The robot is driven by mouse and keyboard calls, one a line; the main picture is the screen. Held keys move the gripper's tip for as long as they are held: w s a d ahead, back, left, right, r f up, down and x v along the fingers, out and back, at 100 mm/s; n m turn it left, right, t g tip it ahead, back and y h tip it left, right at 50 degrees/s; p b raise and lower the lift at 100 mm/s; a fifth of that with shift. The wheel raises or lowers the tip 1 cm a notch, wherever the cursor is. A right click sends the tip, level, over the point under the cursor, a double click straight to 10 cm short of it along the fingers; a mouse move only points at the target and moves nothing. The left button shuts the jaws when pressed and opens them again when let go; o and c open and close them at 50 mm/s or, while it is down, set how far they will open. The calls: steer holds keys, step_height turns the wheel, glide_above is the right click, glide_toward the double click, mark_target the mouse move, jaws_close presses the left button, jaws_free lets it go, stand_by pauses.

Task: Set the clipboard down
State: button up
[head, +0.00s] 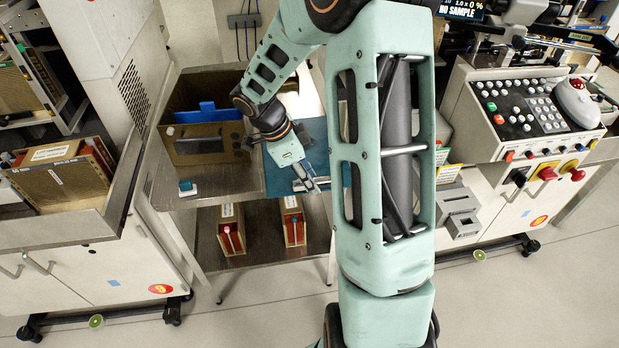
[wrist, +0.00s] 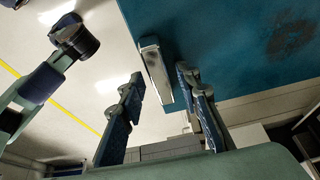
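My gripper (wrist: 160,95) is open, with its dark-padded fingers spread apart in the wrist view. In the head view my gripper (head: 309,184) points down over the front part of the bench. A flat teal-blue sheet (head: 318,135) lies under and behind it; it also shows in the wrist view (wrist: 225,50) with a dark smudge. A narrow silver clip-like piece (wrist: 155,68) sits at its edge, between the directions of the two fingers, nearest the right one.
A brown box (head: 209,152) with blue contents stands on the metal bench (head: 235,181), left of my gripper. A small blue-and-white item (head: 186,187) lies at the bench's left. Two red-and-tan binders (head: 231,229) (head: 292,220) stand on the lower shelf. A control console (head: 530,115) is at right.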

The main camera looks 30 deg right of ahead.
steer(key=p+v, duration=0.2)
steer(key=v, duration=1)
steer(key=shift+w+a, duration=0.1)
